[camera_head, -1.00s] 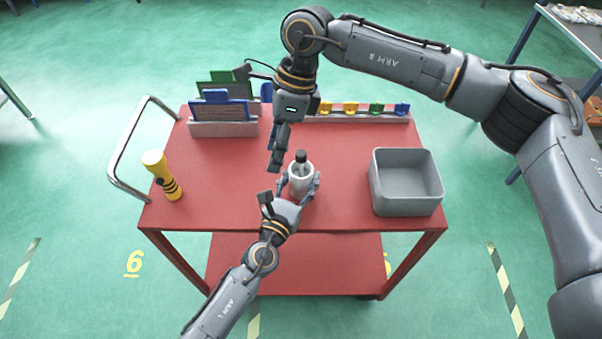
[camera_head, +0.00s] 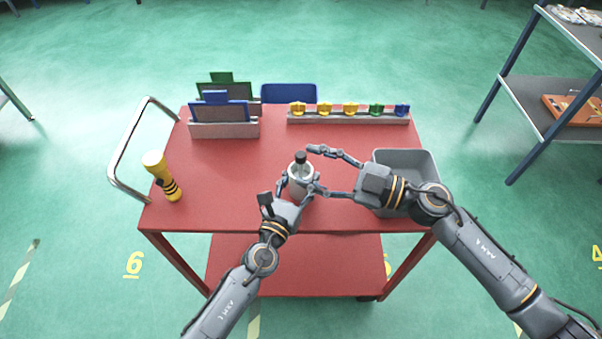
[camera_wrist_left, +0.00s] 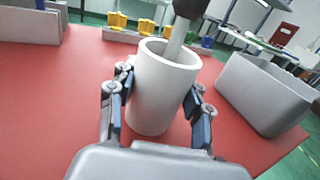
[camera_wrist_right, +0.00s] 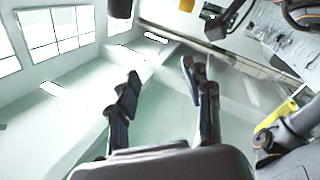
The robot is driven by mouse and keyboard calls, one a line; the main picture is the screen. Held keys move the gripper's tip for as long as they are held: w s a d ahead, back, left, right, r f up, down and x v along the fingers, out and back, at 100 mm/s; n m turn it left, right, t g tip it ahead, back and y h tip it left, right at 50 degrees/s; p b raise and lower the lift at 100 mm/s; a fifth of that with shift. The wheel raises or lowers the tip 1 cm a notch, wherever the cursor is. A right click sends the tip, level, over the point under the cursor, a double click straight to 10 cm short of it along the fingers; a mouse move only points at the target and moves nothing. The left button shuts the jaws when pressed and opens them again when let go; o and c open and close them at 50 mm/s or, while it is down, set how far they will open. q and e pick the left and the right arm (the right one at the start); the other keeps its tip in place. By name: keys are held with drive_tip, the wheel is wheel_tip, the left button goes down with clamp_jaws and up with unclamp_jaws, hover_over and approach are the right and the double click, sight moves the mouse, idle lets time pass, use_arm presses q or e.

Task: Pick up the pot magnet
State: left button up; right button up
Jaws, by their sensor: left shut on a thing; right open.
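A light grey round cup (camera_head: 301,180) stands upright on the red cart top. My left gripper (camera_head: 300,188) is shut around it; the left wrist view shows the cup (camera_wrist_left: 160,88) between the fingers. A metal rod with a dark top (camera_head: 300,158) stands in the cup and leans to the right in the left wrist view (camera_wrist_left: 178,40). It may be the pot magnet; its lower end is hidden inside. My right gripper (camera_head: 314,168) is open and empty, its fingers pointing left near the rod in the head view. The right wrist view shows nothing between its fingers (camera_wrist_right: 162,75).
A grey bin (camera_head: 428,165) sits at the right, partly behind my right arm. Panels in a grey holder (camera_head: 222,130) and a rack of coloured clips (camera_head: 350,118) line the back.

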sight(300, 153)
drive_tip(key=d+f+m+t+h, duration=0.35)
drive_tip(key=d+m, duration=0.25)
drive_tip(key=m, duration=0.3)
drive_tip(key=shift+t+y, duration=0.35)
drive_tip(key=shift+w+f+x, duration=0.1)
drive_tip(key=shift+f+x, duration=0.05)
drive_tip(key=shift+x, duration=1.8)
drive_tip(key=shift+w+f+x, duration=0.1)
drive_tip(key=shift+f+x, duration=0.05)
drive_tip(key=shift+x, duration=1.75)
drive_tip(key=shift+w+f+x, duration=0.1)
drive_tip(key=shift+x, duration=1.85)
drive_tip(key=shift+s+d, duration=0.1)
drive_tip(key=shift+d, duration=0.15)
clamp_jaws()
